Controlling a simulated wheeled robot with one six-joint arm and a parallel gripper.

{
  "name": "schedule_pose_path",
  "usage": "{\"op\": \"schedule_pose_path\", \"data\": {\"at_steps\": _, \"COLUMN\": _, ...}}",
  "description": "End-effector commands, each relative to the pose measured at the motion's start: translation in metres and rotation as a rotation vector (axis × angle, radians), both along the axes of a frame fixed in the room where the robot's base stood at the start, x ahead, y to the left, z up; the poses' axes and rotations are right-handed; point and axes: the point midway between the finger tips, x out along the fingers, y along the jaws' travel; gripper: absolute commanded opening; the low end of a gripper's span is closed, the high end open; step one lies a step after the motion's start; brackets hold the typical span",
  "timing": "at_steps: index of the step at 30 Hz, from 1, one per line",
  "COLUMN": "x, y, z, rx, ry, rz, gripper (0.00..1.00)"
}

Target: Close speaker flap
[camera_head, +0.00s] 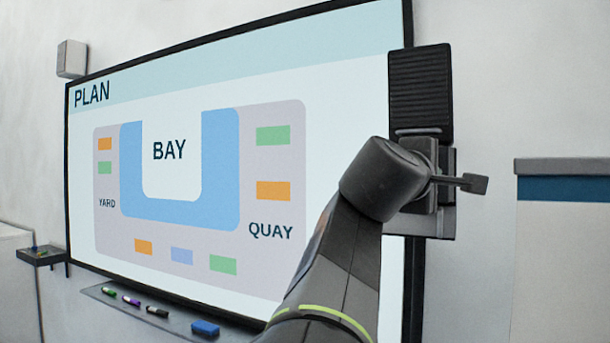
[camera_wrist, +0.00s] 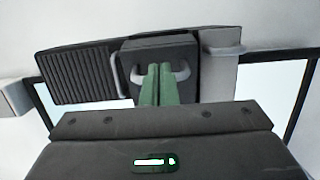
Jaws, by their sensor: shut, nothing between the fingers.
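The speaker is a dark box with a ribbed front (camera_head: 420,92), mounted at the right edge of the plan board. In the wrist view its ribbed front (camera_wrist: 78,75) is on the left. Beside it is a smooth dark panel (camera_wrist: 158,44), apparently the flap, with a pale curved handle (camera_wrist: 183,75). My gripper (camera_wrist: 159,68) is shut, its two green fingers together in front of this panel at the handle's middle. They hide part of the handle; whether they touch it I cannot tell. In the head view my wrist hides the fingers and most of the panel, so the flap's angle is unclear.
The plan board (camera_head: 340,75) fills the wall on the left. Its tray (camera_head: 175,315) holds markers and a blue eraser (camera_head: 205,328). A pale cabinet (camera_head: 565,260) with a blue band stands at right. Bare wall lies between speaker and cabinet.

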Motion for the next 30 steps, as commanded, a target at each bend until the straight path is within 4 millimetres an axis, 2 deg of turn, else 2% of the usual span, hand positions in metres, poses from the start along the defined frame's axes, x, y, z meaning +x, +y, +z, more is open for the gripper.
{"op": "schedule_pose_path", "data": {"at_steps": 12, "x": 0.011, "y": -0.028, "z": 0.001, "rx": 0.001, "ry": -0.001, "rz": -0.003, "gripper": 0.00}}
{"op": "schedule_pose_path", "data": {"at_steps": 30, "x": 0.014, "y": -0.033, "z": 0.000, "rx": 0.000, "ry": -0.001, "rz": -0.002, "gripper": 0.00}}
